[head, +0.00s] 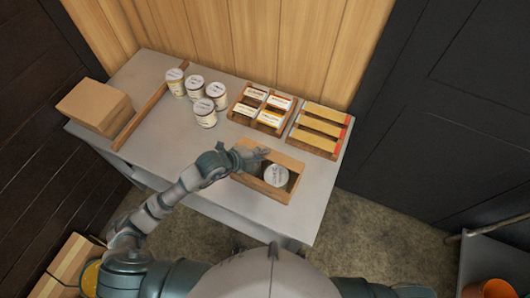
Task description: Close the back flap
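A small open cardboard box (264,191) stands near the front right of the grey table. A white-lidded can (276,176) is inside it. The back flap (287,160) appears as a brown strip along the box's far edge; its exact angle is hard to tell. My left gripper (262,153) is at the box's far left corner, over or against the flap; contact is unclear. The fingers are too small to show whether they are open or shut. My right gripper is out of view.
Several cans (205,112) stand behind on the table (165,133).

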